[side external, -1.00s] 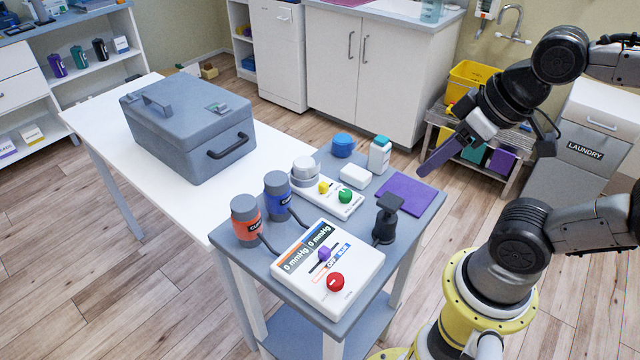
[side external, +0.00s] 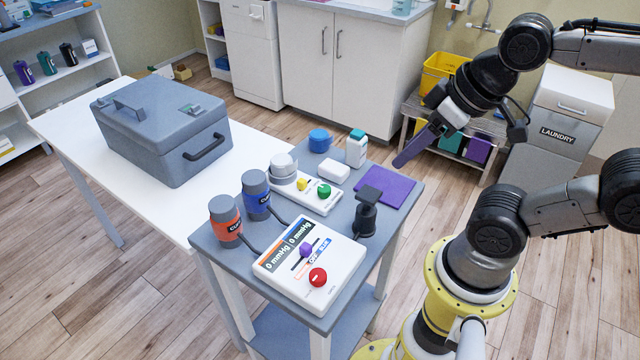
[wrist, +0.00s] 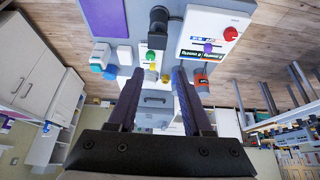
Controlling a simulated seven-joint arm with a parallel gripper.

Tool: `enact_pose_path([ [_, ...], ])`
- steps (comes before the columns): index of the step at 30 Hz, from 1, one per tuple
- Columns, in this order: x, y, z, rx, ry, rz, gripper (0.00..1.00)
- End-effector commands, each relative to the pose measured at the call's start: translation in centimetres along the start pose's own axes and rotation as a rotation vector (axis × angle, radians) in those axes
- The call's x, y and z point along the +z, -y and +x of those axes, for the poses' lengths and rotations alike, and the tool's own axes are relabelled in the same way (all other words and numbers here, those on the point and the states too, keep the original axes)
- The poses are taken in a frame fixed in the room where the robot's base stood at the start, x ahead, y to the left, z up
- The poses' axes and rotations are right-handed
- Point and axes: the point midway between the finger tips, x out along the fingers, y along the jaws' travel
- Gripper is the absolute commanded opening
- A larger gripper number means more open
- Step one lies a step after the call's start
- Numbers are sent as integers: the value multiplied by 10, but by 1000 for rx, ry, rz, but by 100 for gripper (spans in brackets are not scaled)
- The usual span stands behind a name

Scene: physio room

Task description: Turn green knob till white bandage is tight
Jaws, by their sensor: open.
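The green knob (side external: 324,191) sits on a slim white unit (side external: 311,199) on the grey cart, beside a yellow knob (side external: 303,184). A white roll, apparently the bandage (side external: 283,161), is wrapped on a grey cylinder at the unit's far left end; its tightness cannot be told. My gripper (side external: 398,164) hangs above the cart's right edge, near the purple mat and apart from the knob. In the wrist view my gripper (wrist: 158,72) is open and empty, and the green knob (wrist: 150,54) appears beyond and between its purple fingers.
A white control box (side external: 309,258) with red and purple knobs stands at the cart's front. Orange (side external: 225,222) and blue (side external: 256,195) cuffs stand left. A black post (side external: 367,215), purple mat (side external: 385,190), bottle (side external: 356,150) and white block (side external: 334,171) surround the unit.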

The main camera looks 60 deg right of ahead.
Motion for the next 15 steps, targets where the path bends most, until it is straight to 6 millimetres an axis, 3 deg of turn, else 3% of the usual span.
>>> enact_pose_path([
  [3,0,0,0,0,0,0,50],
  [6,0,0,0,0,0,-11,68],
  [11,-2,0,-3,0,1,-115,69],
  [15,-22,0,-10,0,6,-285,69],
])
